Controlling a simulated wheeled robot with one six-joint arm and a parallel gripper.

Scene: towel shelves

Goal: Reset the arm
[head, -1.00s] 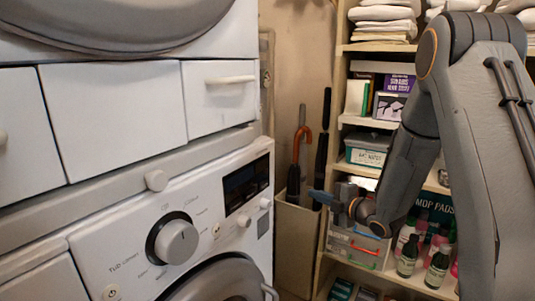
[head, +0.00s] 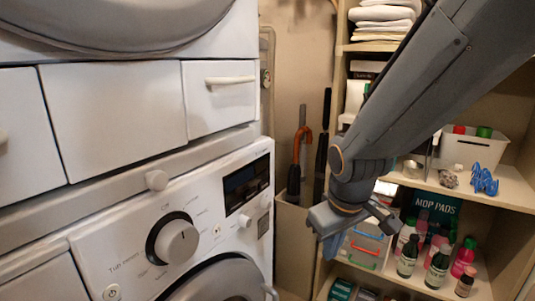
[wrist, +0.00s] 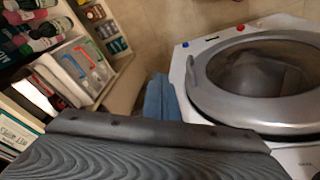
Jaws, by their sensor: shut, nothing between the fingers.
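My arm reaches down from the upper right of the head view, in front of the shelf unit. My gripper (head: 333,248) hangs at its lower end, with blue fingers pointing down. The fingers are together and nothing is between them. The gripper is in front of the lower shelves, to the right of the washing machine's door. In the wrist view the blue fingers (wrist: 160,98) show between the shelves and the washing machine. A dark ribbed surface fills the bottom of that view.
The washing machine (head: 115,250) stands at left, below white drawers (head: 112,118). A bin (head: 293,240) with umbrellas stands between it and the shelf unit (head: 500,197). Bottles (head: 437,265), towels (head: 383,14) and a white basket (head: 472,150) are on the shelves.

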